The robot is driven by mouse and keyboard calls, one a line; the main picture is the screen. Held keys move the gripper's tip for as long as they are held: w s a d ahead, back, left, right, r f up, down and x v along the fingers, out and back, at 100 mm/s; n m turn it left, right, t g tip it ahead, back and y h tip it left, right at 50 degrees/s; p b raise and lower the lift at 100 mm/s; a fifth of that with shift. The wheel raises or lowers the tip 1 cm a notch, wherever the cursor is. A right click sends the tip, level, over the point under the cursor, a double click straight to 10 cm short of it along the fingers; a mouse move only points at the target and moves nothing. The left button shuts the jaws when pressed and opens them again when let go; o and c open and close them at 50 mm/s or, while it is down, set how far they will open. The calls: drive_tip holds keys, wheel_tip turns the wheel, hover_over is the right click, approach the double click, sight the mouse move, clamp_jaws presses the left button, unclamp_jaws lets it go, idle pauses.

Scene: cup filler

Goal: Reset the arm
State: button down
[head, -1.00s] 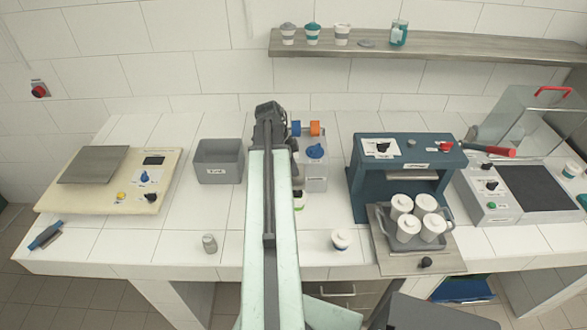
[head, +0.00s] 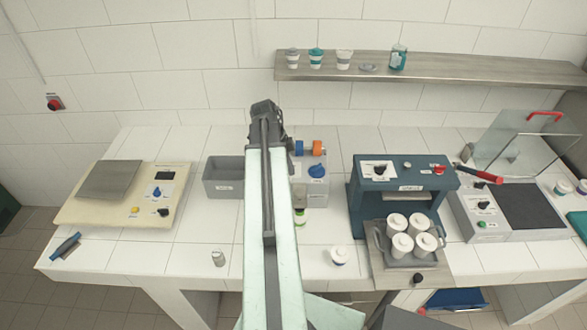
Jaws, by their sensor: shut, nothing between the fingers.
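My arm (head: 259,200), a pale green link with a dark strip along it, reaches from the bottom of the head view over the bench. It ends in a dark joint (head: 265,115) above the bench's back part. I cannot make out the gripper's fingers; they are hidden behind the arm or out of the picture. The arm covers part of the bench between the grey bin (head: 223,177) and the grey dispenser with a blue knob (head: 314,183).
A cream scale (head: 105,203) stands at left. A teal machine (head: 402,172) with a tray of several white cups (head: 402,245) is right of centre. A shelf (head: 440,72) hangs behind.

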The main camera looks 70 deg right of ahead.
drive_tip(key=shift+p+v, duration=0.4)
drive_tip(key=shift+v, duration=0.7)
drive_tip(key=shift+d+f, duration=0.1)
